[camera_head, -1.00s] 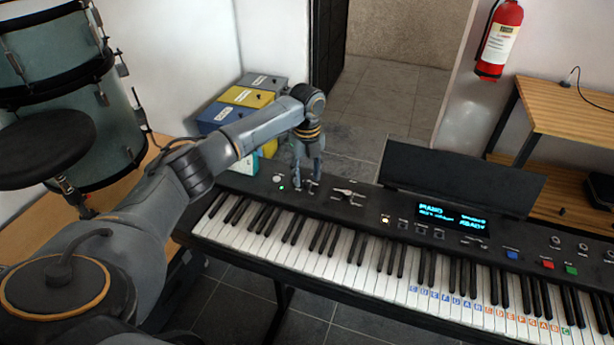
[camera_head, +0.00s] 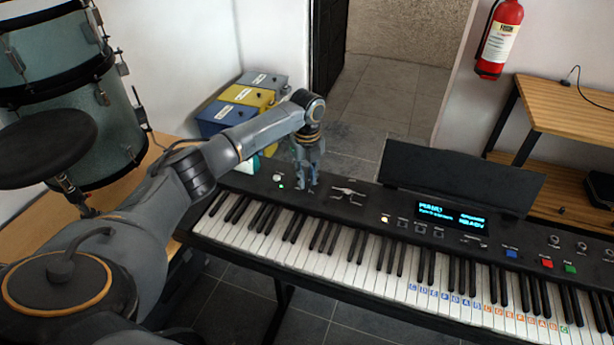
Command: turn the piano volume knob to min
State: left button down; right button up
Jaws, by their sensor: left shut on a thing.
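The dark keyboard piano (camera_head: 350,214) stands across the middle of the view, its control panel along the back of the keys. My left gripper (camera_head: 305,184) points down at the left part of that panel. It is shut on a small control there, which I take to be the volume knob; the fingers hide it, so its setting cannot be read. A pale round button (camera_head: 277,178) with a green light sits just left of the fingers. Levers (camera_head: 348,192) lie just right of them. My right gripper is not in view.
A lit display (camera_head: 450,217) and a music stand (camera_head: 460,182) are on the piano's right part. Blue, yellow and grey boxes (camera_head: 246,95) stand behind my left wrist.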

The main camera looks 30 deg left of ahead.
pick_arm(q)
jog(key=shift+r+n+p, duration=0.25)
jog(key=shift+n+p, duration=1.15)
jog(key=shift+p, duration=0.15)
jog(key=n+p, duration=0.3)
jog(key=shift+n, duration=0.4)
jog(key=n+p, duration=0.2)
jog(key=n, duration=0.2)
jog(key=shift+f+p, duration=0.1)
jog(key=shift+p, duration=0.25)
jog(key=n+p, duration=0.2)
jog(key=n, duration=0.4)
jog(key=shift+p, duration=0.35)
jog(key=n+p, duration=0.1)
jog(key=n, duration=0.3)
jog(key=shift+p, duration=0.35)
jog(key=n+p, duration=0.1)
jog(key=n, duration=0.5)
jog(key=shift+p, duration=0.3)
jog(key=n+p, duration=0.1)
jog(key=n, duration=0.3)
jog(key=shift+f, duration=0.1)
jog(key=n, duration=0.5)
jog(key=shift+n, duration=0.3)
